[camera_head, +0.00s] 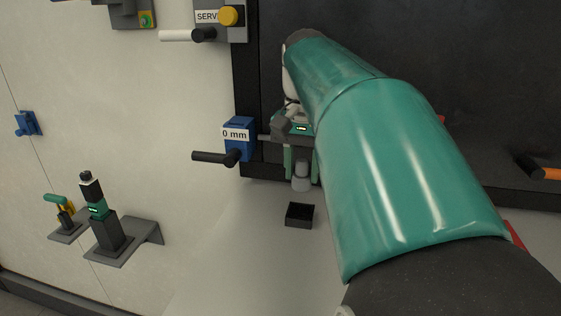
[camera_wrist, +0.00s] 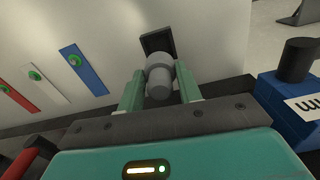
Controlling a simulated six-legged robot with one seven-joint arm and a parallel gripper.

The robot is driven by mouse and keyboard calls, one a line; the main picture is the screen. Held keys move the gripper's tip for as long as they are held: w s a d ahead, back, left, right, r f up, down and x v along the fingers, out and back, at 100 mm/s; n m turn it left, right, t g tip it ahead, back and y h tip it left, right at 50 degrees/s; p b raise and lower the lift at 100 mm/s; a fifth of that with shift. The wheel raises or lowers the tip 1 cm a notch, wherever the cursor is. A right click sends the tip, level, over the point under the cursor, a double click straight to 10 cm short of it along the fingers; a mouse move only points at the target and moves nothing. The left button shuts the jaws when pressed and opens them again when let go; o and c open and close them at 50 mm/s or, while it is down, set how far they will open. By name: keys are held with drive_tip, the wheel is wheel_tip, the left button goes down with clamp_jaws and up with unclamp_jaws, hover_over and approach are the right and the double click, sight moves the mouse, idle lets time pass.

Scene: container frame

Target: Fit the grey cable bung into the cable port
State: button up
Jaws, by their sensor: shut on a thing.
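The grey cable bung (camera_head: 301,180) hangs below my gripper (camera_head: 301,168), between its two green fingers. In the wrist view the bung (camera_wrist: 160,76) sits between the fingertips of my gripper (camera_wrist: 160,88), which is shut on it. It has a wide round part and a narrower end. A small black square open box (camera_head: 299,214) lies below the bung on the pale surface; in the wrist view the box (camera_wrist: 157,43) is partly hidden behind the bung. The bung appears above and apart from it. I cannot pick out the cable port with certainty in either view.
A blue block with a black handle, labelled "0 mm" (camera_head: 238,138), stands close left of my gripper. Blue (camera_wrist: 84,70), white (camera_wrist: 47,82) and red (camera_wrist: 15,102) strips lie left in the wrist view. A shelf bracket (camera_head: 125,246) holds a dark tool. A dark panel stands behind my arm.

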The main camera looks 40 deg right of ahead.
sight(301, 189)
drive_tip(key=shift+s+a+f, duration=0.1)
drive_tip(key=shift+a+f, duration=0.05)
drive_tip(key=shift+f, duration=2.35)
drive_tip(key=shift+f, duration=1.3)
drive_tip(key=o, duration=1)
drive_tip(key=shift+o, duration=0.2)
drive_tip(key=shift+r, duration=0.15)
wheel_tip(301, 189, up, 13)
drive_tip(key=shift+r, duration=0.2)
